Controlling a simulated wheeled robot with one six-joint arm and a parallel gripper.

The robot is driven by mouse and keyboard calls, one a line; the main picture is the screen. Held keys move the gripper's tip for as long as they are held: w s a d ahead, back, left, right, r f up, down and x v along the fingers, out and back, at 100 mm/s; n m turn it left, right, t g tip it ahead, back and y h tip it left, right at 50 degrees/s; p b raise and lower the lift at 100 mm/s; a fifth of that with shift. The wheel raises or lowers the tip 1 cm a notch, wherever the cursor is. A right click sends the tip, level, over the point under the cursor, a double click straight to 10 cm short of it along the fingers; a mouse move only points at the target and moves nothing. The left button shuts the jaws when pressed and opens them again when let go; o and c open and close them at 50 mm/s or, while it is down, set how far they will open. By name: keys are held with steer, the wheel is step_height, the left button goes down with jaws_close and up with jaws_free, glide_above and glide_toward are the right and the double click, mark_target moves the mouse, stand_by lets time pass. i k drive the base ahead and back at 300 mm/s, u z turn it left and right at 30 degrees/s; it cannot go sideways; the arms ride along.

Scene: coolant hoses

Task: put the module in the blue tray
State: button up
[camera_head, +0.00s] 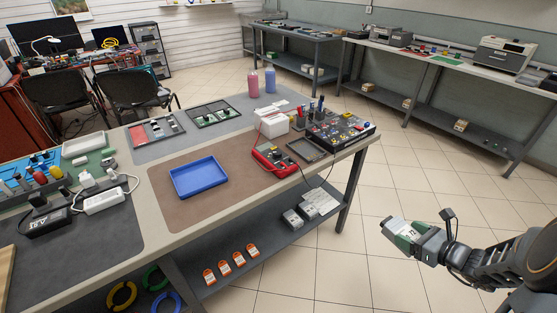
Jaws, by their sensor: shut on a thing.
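The blue tray (199,178) lies empty on the brown mat of the workbench, left of centre. My gripper (410,239) is at the right, out over the tiled floor and well apart from the bench and the tray. It is shut on a small grey and green piece, which I take to be the module (396,229). The gripper hides part of the module, and the fingertips are too small to make out clearly.
A red multimeter (273,161) and a black control box (338,132) stand on the bench right of the tray. A white power adapter (104,202) and a soldering station (45,217) lie to the left. The brown mat (222,207) around the tray is mostly clear.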

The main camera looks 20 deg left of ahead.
mark_target(198, 176)
steer(key=z, duration=1.45)
steer(key=k, duration=0.8)
steer(key=u, duration=1.7)
